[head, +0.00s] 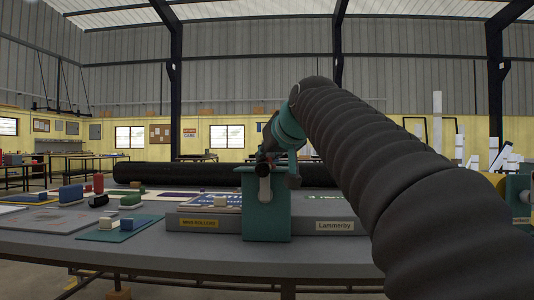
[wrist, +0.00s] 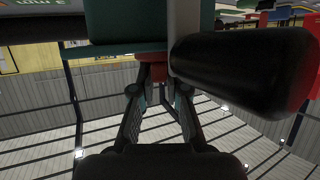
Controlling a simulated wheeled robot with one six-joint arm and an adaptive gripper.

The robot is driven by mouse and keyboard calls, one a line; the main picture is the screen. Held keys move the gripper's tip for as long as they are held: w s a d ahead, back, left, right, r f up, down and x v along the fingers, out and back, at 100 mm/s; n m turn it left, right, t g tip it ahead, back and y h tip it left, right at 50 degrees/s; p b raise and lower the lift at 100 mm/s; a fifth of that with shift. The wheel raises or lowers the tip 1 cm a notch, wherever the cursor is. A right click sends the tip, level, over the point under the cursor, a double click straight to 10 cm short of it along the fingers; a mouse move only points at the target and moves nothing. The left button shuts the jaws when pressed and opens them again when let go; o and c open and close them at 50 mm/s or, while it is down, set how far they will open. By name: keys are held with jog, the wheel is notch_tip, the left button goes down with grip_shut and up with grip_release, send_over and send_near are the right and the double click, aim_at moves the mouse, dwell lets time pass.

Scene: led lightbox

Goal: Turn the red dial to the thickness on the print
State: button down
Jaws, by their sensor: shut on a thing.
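A teal bracket-like device (head: 265,215) stands at the front edge of the table, and its body also shows at the top of the wrist view (wrist: 125,20). My gripper (head: 265,165) is at the top of this device; its fingers are hard to make out there. In the wrist view my gripper (wrist: 155,85) has both fingertips closed on a small red part (wrist: 153,72), which looks like the red dial, under the teal body. The dial's marks and pointer are hidden. A print with blue and green panels (head: 212,198) lies behind the device; its thickness is not readable.
A black cylinder with a red end (wrist: 245,72) sticks out close right of my fingers. A long black roll (head: 210,172) lies across the table's back. Small blocks and a red bottle (head: 98,184) stand at left. Labels on the grey front edge read "Lammerby" (head: 335,226) and, less clearly, "MNR ROLLAND" (head: 199,223).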

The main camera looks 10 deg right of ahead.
jog(key=shift+m+h, duration=0.4)
jog(key=c, duration=1.2)
grip_release()
jog(key=v, duration=1.2)
jog(key=shift+s, duration=0.1)
